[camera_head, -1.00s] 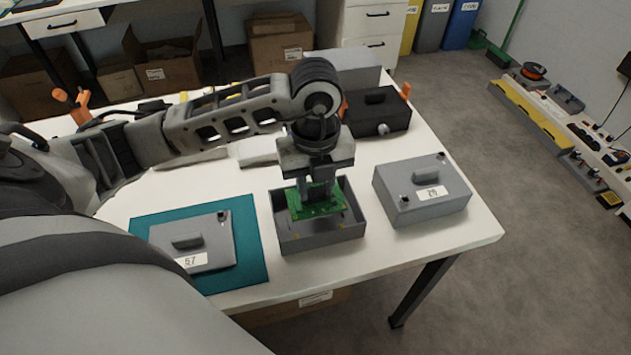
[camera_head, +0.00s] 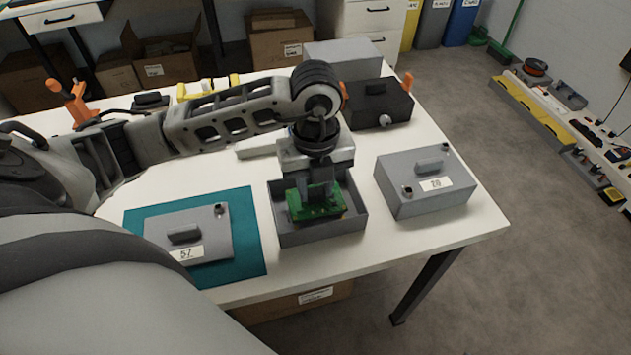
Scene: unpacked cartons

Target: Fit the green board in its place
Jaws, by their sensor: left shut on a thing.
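The green board (camera_head: 312,210) is inside the open grey box (camera_head: 330,237) on the white table, low between its walls. My left gripper (camera_head: 317,192) points down into the box from above and is shut on the board. I cannot tell whether the board rests fully on the box's floor, because the gripper and the front wall hide part of it. My right gripper is not in view.
A grey lid (camera_head: 188,240) marked 57 lies on a teal mat (camera_head: 250,265) to the left. A closed grey box (camera_head: 424,188) stands close on the right. A black box (camera_head: 385,106) and a light grey box (camera_head: 343,62) stand behind. The table's front edge is near.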

